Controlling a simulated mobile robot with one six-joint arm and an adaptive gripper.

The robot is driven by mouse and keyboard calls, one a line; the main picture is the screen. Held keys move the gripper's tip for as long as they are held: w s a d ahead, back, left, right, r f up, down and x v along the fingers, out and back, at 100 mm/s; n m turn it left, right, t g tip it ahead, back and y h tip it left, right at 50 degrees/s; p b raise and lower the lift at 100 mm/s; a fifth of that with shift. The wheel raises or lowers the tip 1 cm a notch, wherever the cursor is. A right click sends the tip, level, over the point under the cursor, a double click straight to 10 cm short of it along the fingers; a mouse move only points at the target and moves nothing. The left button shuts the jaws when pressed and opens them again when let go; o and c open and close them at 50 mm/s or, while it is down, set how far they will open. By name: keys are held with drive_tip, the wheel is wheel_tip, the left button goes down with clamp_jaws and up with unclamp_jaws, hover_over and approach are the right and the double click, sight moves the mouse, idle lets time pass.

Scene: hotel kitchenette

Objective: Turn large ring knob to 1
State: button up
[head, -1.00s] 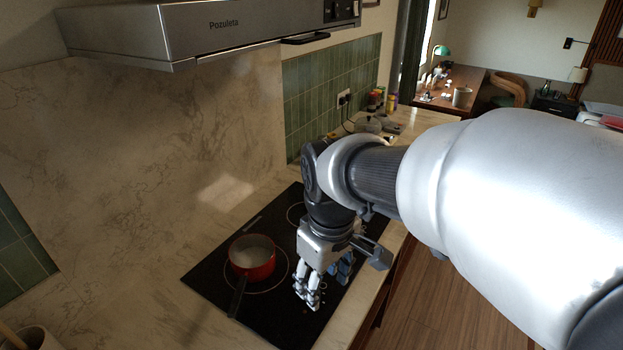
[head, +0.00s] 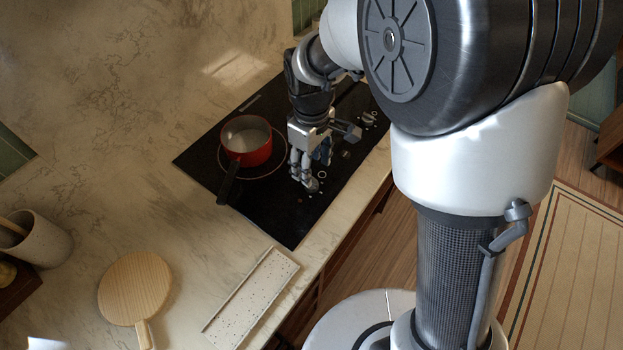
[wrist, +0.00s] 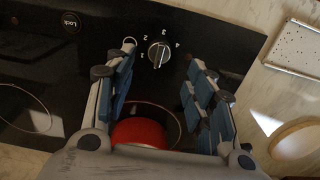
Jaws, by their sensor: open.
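A round metallic knob (wrist: 159,54) on the black cooktop (wrist: 232,48) shows in the wrist view, with the printed numbers 1, 2, 3 and 4 around it. Its pale pointer line is slanted, and I cannot tell which number it points to. My gripper (wrist: 161,66) is open, its two padded fingers on either side of the knob in the picture. I cannot tell whether they touch it. In the head view my gripper (head: 305,183) points down over the cooktop's front edge and partly hides the knob at its fingertips.
A red saucepan (head: 247,151) sits on a ring left of my gripper, its dark handle towards the front; the pan also shows in the wrist view (wrist: 139,132). Other knobs (head: 369,118) lie further right. A speckled tray (head: 252,297) and a wooden paddle board (head: 135,286) lie on the counter.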

wheel_tip(320, 180, down, 7)
drive_tip(key=shift+r+b, duration=0.1)
drive_tip(key=shift+b, duration=0.8)
drive_tip(key=shift+c, duration=0.6)
drive_tip(key=c, duration=1)
drive_tip(key=shift+m, duration=0.4)
drive_tip(key=m+p, duration=0.2)
drive_tip(key=m, duration=0.2)
drive_tip(key=shift+r+m, duration=0.1)
drive_tip(key=shift+m, duration=0.3)
drive_tip(key=m+p, duration=0.2)
drive_tip(key=m, duration=0.4)
